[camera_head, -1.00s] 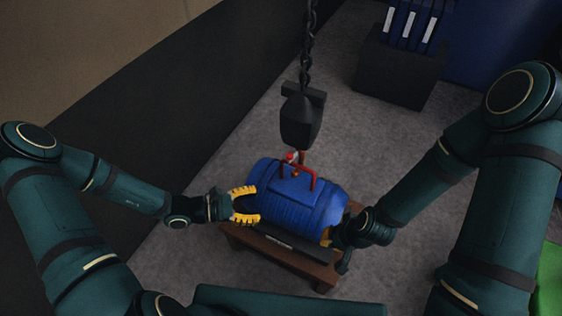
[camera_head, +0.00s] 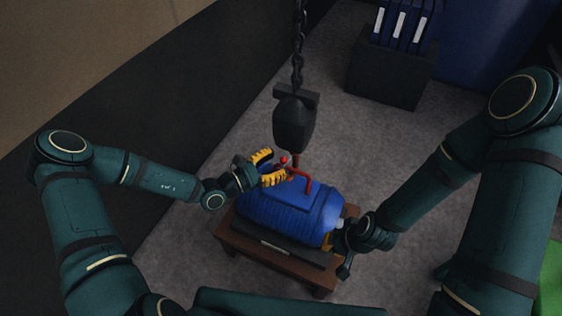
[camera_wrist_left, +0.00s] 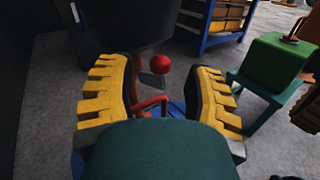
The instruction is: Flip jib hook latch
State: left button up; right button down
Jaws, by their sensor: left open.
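The dark jib hook block (camera_head: 294,122) hangs on a chain above a blue casting (camera_head: 295,208) with a red lifting handle (camera_head: 308,190). A red ball knob (camera_head: 283,159) shows beside the red hook part under the block; the latch itself is too small to make out. My left gripper (camera_head: 270,167) is open, with its yellow fingers beside the knob. In the left wrist view the knob (camera_wrist_left: 160,66) is between the open fingers, with no clear contact. My right gripper (camera_head: 343,247) is at the right end of the casting; its fingers are mostly hidden.
The casting rests on a low brown wooden stand (camera_head: 235,238). A dark box (camera_head: 385,78) of blue binders stands at the back. The left wrist view shows a green block (camera_wrist_left: 275,62) on a green stand and a blue shelf (camera_wrist_left: 205,40). Grey floor is clear around the stand.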

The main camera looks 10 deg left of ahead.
pick_arm(q)
jog(key=shift+x, duration=1.05)
grip_shut()
